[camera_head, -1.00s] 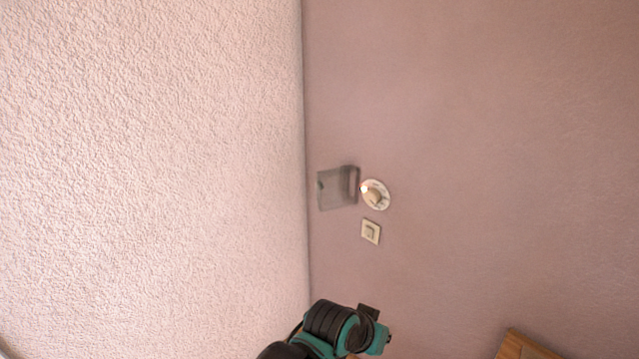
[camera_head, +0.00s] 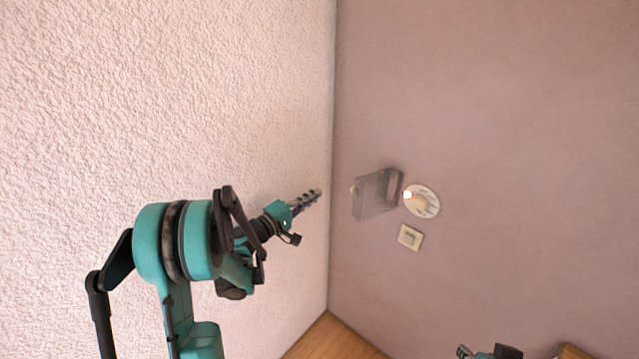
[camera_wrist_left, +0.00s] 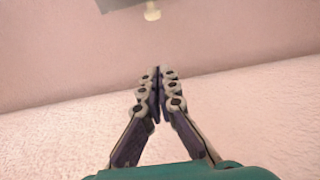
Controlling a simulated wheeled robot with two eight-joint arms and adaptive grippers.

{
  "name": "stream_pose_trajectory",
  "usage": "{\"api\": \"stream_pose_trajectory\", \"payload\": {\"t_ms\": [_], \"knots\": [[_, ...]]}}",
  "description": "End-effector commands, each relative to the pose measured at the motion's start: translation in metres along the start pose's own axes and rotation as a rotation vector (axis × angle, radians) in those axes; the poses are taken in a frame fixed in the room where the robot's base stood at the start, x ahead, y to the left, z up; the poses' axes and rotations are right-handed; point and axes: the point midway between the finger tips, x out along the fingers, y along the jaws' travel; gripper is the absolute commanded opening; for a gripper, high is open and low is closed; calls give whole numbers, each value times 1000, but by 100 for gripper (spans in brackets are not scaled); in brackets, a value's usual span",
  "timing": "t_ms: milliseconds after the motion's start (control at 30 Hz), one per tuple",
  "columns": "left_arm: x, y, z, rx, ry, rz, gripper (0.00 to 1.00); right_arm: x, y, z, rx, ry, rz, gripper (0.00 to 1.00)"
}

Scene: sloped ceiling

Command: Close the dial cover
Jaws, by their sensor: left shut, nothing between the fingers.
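The dial cover (camera_head: 373,195) is a see-through grey box on the pink wall. It stands open, swung out to the left of the round white dial (camera_head: 421,202), which is uncovered. My left gripper (camera_head: 314,194) is left of the cover in the head view, pointing toward it, shut and empty, with a visible gap between them. In the left wrist view the fingers (camera_wrist_left: 158,72) meet at their tips; a grey edge of the cover (camera_wrist_left: 118,4) with a small pale knob (camera_wrist_left: 153,12) shows above them. My right gripper (camera_head: 466,351) barely shows at the bottom edge; its jaws are unclear.
A square light switch (camera_head: 410,237) sits on the wall below the dial. A rough pale wall (camera_head: 200,100) meets the pink wall in a corner left of the cover. Wooden surfaces (camera_head: 330,340) show at the bottom. The wall right of the dial is clear.

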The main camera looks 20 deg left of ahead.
Motion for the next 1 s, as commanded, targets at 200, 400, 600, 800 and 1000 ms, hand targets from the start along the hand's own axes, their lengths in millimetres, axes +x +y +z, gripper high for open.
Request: {"api": "stream_pose_trajectory", "payload": {"t_ms": [200, 400, 600, 800, 1000], "knots": [[27, -2, 1, -2, -4, 2, 0, 6, 0, 4, 0, 0, 0, 40], [71, -3, 2, -1, -5, 1, 0, 14, 0, 10, 0, 0, 0, 40], [97, -2, 10, -1, -3, 1, 0, 22, 0, 16, 0, 0, 0, 40], [88, -1, 32, -1, -1, 1, 0, 28, 0, 20, 0, 0, 0, 40], [86, 0, 38, -1, -1, 1, 0, 29, 0, 20, 0, 0, 0, 40]]}}
